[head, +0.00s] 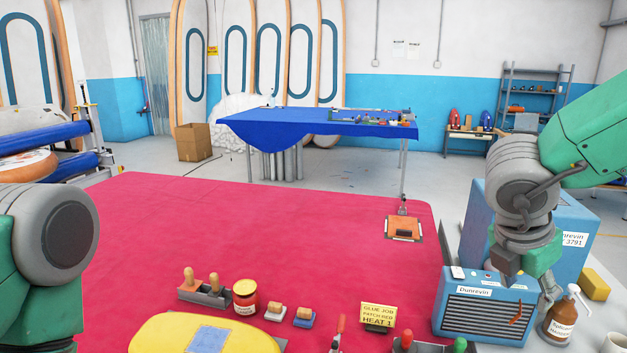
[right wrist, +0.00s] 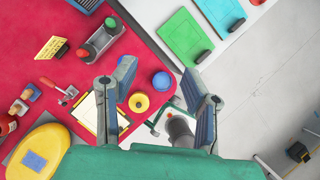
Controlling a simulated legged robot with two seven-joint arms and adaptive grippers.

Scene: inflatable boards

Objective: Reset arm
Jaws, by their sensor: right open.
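My right arm comes in from the right in the head view, and its gripper (head: 547,288) hangs beside the blue Dunrevin box (head: 485,318), near the spray bottle. In the right wrist view my right gripper (right wrist: 158,80) is open, its two fingers wide apart with nothing held between them. Below the fingers lie the red table's edge, a blue round item (right wrist: 161,81) and a yellow round item (right wrist: 138,102). My left arm shows at the left edge of the head view; its gripper is out of sight.
The red table (head: 260,235) is mostly clear in its middle. The amber spray bottle (head: 561,318) stands close to my right gripper. A blue-covered table (head: 300,125) is behind.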

